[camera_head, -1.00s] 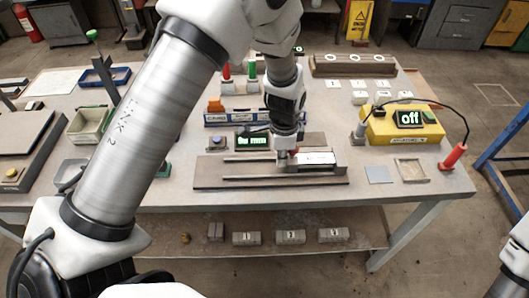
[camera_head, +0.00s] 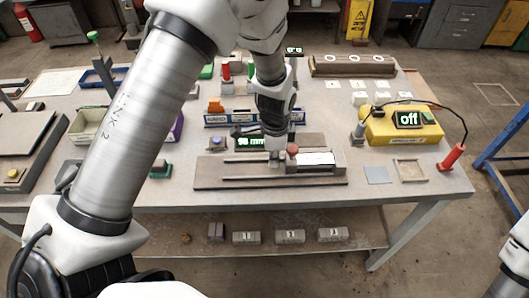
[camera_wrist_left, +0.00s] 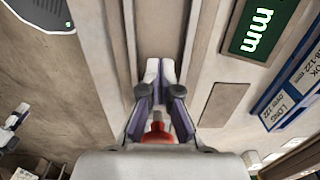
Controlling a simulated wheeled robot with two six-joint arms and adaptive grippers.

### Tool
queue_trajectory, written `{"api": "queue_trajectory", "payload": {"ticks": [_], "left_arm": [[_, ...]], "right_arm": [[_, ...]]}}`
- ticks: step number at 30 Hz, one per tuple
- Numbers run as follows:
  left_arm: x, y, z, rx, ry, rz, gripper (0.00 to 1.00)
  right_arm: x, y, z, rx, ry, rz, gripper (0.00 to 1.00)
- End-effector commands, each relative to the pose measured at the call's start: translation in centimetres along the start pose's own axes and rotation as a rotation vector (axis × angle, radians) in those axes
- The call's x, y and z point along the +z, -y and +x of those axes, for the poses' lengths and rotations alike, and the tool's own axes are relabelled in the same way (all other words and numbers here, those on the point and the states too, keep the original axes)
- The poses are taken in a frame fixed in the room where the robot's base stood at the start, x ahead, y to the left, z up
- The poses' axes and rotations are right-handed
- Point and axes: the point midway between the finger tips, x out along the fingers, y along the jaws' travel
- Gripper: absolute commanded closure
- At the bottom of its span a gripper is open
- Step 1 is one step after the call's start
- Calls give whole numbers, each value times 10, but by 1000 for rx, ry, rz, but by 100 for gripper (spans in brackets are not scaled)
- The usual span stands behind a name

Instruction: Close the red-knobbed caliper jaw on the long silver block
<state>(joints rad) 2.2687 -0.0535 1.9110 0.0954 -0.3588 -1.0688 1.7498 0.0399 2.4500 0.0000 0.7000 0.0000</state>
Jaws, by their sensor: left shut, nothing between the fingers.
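The caliper (camera_head: 225,182) lies on the table, a long grey-brown bed with a rail. The long silver block (camera_head: 318,158) lies on its right part. The jaw's red knob (camera_head: 292,149) stands at the block's left end; I cannot tell whether the jaw touches the block. My left gripper (camera_head: 276,160) is shut and empty, low over the rail just left of the knob. In the left wrist view the fingertips (camera_wrist_left: 160,70) point along the rail, and the red knob (camera_wrist_left: 184,138) is partly hidden behind the fingers. My right gripper is not in view.
A green-lit display (camera_head: 250,142) showing a reading in mm stands behind the caliper. A yellow box (camera_head: 400,132) reading "off", with a cable and red probe (camera_head: 453,156), is to the right. A grey plate (camera_head: 378,174) and shallow tray (camera_head: 410,170) lie right of the caliper.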

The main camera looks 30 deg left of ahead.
Motion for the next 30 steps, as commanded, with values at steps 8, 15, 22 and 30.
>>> {"api": "queue_trajectory", "payload": {"ticks": [8, 15, 22, 30], "left_arm": [[0, 0, -31, 0, 0, 0, 100], [0, 0, -54, 0, 0, 0, 100], [0, 0, -76, 0, 0, 0, 100], [0, 0, -77, 0, 0, 0, 100]], "right_arm": [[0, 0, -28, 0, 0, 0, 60], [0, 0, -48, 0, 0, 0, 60], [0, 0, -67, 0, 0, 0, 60], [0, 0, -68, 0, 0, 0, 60]]}}
